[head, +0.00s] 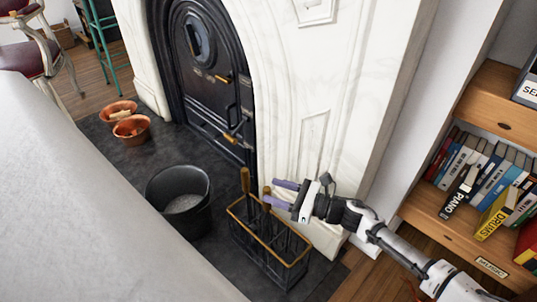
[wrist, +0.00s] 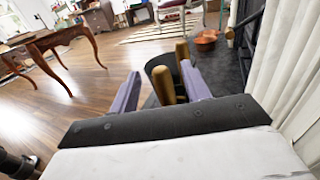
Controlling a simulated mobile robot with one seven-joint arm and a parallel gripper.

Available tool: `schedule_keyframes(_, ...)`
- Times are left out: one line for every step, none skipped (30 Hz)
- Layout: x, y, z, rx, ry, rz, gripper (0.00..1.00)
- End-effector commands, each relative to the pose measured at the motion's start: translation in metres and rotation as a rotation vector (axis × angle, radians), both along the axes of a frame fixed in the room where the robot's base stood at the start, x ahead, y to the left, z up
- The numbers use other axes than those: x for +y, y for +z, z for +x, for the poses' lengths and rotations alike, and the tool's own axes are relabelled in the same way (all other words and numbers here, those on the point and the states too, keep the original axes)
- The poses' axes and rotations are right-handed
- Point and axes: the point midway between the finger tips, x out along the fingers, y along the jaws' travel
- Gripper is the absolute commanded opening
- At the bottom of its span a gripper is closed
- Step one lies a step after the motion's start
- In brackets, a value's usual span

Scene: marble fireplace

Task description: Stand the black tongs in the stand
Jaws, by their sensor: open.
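The stand (head: 290,262) is a black open frame with a gold rim on the dark hearth. Two long tools with gold handles stand upright in it, a left one (head: 245,180) and a right one (head: 266,191). I cannot tell which is the black tongs; their lower ends are hard to make out among the bars. My gripper (head: 269,191) is open above the stand, its purple fingers on either side of the right handle. In the wrist view, one gold handle (wrist: 163,86) shows between the fingers (wrist: 160,72), with another (wrist: 182,50) beyond. Contact is unclear.
A black bucket (head: 180,203) stands left of the stand. Copper pots (head: 131,130) sit farther back. The marble fireplace (head: 325,90) with its black door (head: 205,75) rises behind. A bookshelf (head: 455,220) is at right, and a pale surface (head: 70,210) fills the left foreground.

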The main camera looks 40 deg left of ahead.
Motion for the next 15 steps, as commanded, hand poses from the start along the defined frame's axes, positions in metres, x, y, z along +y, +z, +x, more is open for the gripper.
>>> schedule_keyframes(-0.013,0.002,0.006,0.001,-0.007,0.001,0.47)
schedule_keyframes(-0.020,0.002,0.008,0.001,-0.007,0.001,0.47)
schedule_keyframes(-0.029,0.002,0.011,0.000,-0.008,0.001,0.47)
schedule_keyframes(-0.035,0.002,0.013,0.002,-0.007,0.002,0.47)
schedule_keyframes(-0.042,0.002,0.015,0.001,-0.007,0.001,0.47)
schedule_keyframes(-0.051,0.002,0.018,0.001,-0.006,0.001,0.47)
schedule_keyframes(-0.057,0.002,0.020,0.000,-0.006,0.001,0.47)
schedule_keyframes(-0.063,0.002,0.022,-0.001,-0.006,0.001,0.47)
schedule_keyframes(-0.070,0.002,0.024,0.001,-0.006,0.001,0.47)
schedule_keyframes(-0.075,0.002,0.025,0.001,-0.005,0.001,0.47)
schedule_keyframes(-0.080,0.002,0.026,0.001,-0.003,0.001,0.47)
schedule_keyframes(-0.085,0.001,0.028,0.000,-0.003,0.001,0.47)
schedule_keyframes(-0.089,0.001,0.029,0.001,-0.002,0.002,0.47)
schedule_keyframes(-0.091,0.001,0.030,0.001,-0.002,0.002,0.47)
schedule_keyframes(-0.095,0.001,0.031,0.001,-0.002,0.002,0.47)
